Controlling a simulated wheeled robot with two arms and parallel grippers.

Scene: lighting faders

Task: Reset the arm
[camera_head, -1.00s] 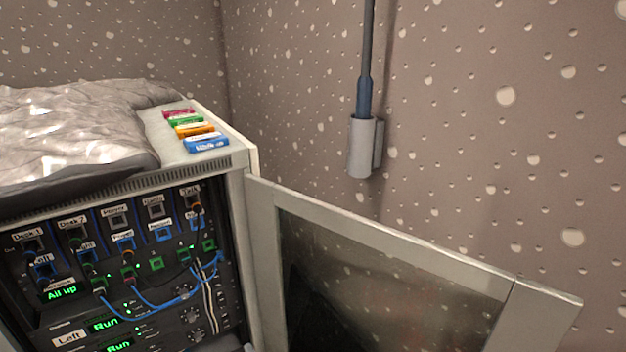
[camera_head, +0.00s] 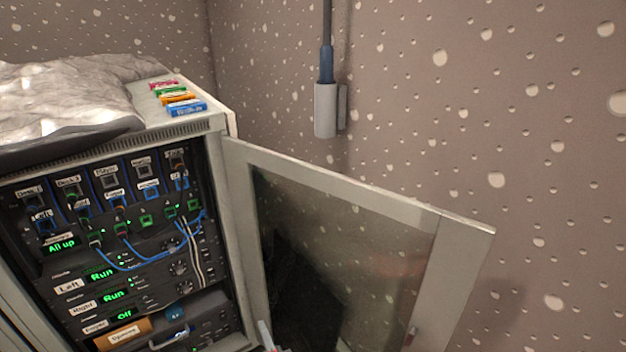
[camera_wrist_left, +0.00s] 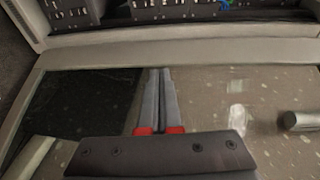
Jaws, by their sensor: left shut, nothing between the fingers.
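My left gripper (camera_wrist_left: 160,100) shows in the left wrist view, its two grey fingers with red bases lying side by side, shut and empty. It is over the glass of the open cabinet door (camera_wrist_left: 205,53). In the head view only a small tip of my left gripper (camera_head: 264,336) shows at the bottom edge, in front of the open door (camera_head: 345,185). The rack cabinet (camera_head: 232,230) stands to its left, with patch sockets, blue cables and green displays. My right gripper is not in view.
A crumpled grey cover (camera_head: 70,95) and several coloured labelled blocks (camera_head: 178,99) lie on the cabinet top. A grey wall holder (camera_head: 326,110) with a dark pole is on the wall behind. The opened door spans the space right of the rack.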

